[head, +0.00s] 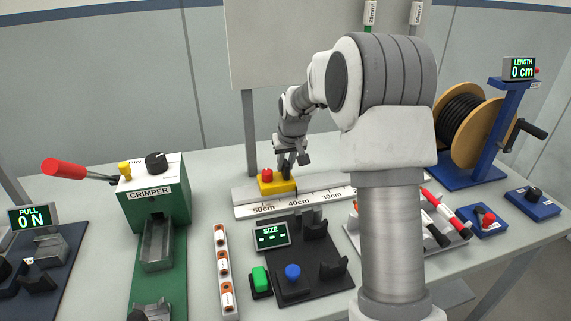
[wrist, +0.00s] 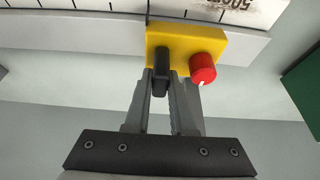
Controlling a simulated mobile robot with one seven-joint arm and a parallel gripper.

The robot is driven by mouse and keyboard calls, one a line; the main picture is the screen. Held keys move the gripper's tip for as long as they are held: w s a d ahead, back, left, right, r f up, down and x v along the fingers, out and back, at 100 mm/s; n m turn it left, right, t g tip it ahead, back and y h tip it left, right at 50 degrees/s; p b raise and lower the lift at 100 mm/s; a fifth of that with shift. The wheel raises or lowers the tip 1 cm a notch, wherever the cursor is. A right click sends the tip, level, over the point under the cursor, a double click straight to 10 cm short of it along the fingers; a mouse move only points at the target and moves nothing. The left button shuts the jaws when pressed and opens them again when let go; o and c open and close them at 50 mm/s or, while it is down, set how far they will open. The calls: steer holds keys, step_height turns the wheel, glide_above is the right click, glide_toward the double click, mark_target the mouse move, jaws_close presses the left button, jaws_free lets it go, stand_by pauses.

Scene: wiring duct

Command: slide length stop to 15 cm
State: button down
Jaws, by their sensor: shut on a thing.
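The length stop is a yellow block (head: 279,187) with a red knob (head: 267,175) and a black upright handle. My gripper (head: 287,168) is at the block's right part. In the wrist view the yellow block (wrist: 185,40) and red knob (wrist: 203,68) show clearly. There the gripper's grey fingers (wrist: 164,88) are shut on the black handle (wrist: 161,62).
A green crimper (head: 152,195) stands at the left. A black size gauge (head: 305,270) and a white strip with orange rings (head: 222,270) lie in front of the rail. A tray of markers (head: 440,222) and a cable spool (head: 462,120) are at the right.

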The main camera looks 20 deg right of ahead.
steer(key=shift+d, duration=0.1)
stand_by(0.7)
steer(key=d+p, duration=0.4)
steer(key=d, duration=2.1)
steer(key=c, duration=0.8)
jaws_free()
steer(key=shift+o, duration=0.2)
steer(key=p+v, duration=0.1)
steer(key=v, duration=1.6)
steer(key=shift+s+r, duration=0.15)
steer(key=shift+s, duration=0.05)
steer(key=shift+a, duration=0.1)
